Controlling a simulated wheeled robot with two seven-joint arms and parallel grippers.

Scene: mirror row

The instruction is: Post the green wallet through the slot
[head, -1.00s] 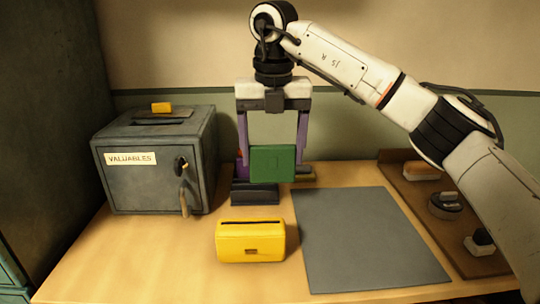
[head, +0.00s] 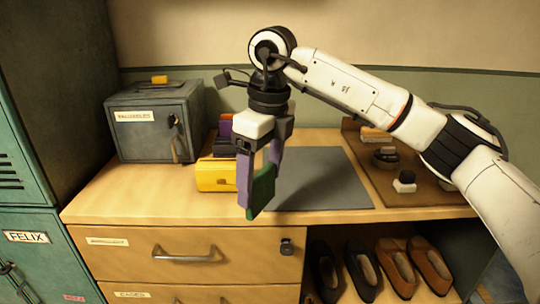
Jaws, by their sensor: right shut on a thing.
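The green wallet (head: 262,190) is held upright between the purple fingers of my right gripper (head: 259,186), which is shut on it. The wallet hangs over the front edge of the counter, in front of the grey mat. A dark grey box labelled VALUABLES (head: 155,132) stands at the back left of the counter. A dark slot (head: 152,91) shows faintly on its top, with a small yellow piece (head: 159,79) behind it. The wallet is apart from the box, to its right and nearer to me. My left gripper is not in view.
A yellow case (head: 214,176) and dark items (head: 234,152) stand between box and gripper. A grey mat (head: 315,185) lies bare to the right, then a brown tray (head: 430,190) with brushes. Drawers (head: 190,250) and shoes (head: 362,268) are below; green lockers (head: 22,150) stand left.

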